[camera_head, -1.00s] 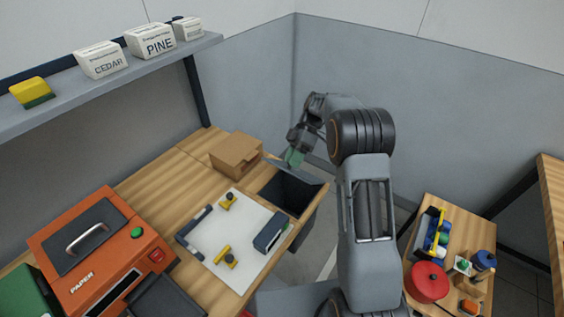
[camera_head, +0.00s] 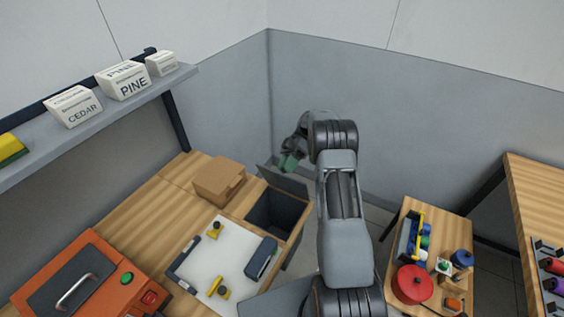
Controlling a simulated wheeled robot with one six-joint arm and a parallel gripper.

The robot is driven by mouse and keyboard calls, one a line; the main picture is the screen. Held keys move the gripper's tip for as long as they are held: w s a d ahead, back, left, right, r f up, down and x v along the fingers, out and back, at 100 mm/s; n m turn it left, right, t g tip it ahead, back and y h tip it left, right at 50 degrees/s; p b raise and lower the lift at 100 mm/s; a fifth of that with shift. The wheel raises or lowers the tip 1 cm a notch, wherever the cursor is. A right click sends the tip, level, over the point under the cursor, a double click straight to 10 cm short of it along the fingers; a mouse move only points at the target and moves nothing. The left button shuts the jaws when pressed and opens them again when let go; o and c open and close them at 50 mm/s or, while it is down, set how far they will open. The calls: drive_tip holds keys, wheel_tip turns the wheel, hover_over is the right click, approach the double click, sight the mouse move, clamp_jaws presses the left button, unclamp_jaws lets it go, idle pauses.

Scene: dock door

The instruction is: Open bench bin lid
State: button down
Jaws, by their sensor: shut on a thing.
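The bench bin (camera_head: 273,216) is a dark open cavity set into the wooden bench, right of the cardboard box. Its grey lid (camera_head: 283,180) stands raised and tilted at the back edge of the opening. My gripper (camera_head: 288,163) is at the top of the lid and shut on it, with its green-tipped fingers at the lid's upper edge. The fingertips are small and partly hidden by my own arm. The bin's inside is dark, and I cannot make out any contents.
A cardboard box (camera_head: 219,181) sits left of the bin. A white board with yellow pieces (camera_head: 217,262) and an orange machine (camera_head: 87,280) are nearer on the bench. A side table (camera_head: 436,245) at right holds a red pot (camera_head: 413,284). Grey walls stand close behind the lid.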

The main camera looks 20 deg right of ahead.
drive_tip(key=shift+s+f, duration=0.1)
drive_tip(key=c, duration=0.9)
unclamp_jaws()
drive_tip(key=shift+a, duration=0.1)
drive_tip(key=shift+f+b, duration=0.1)
drive_tip(key=shift+b, duration=0.2)
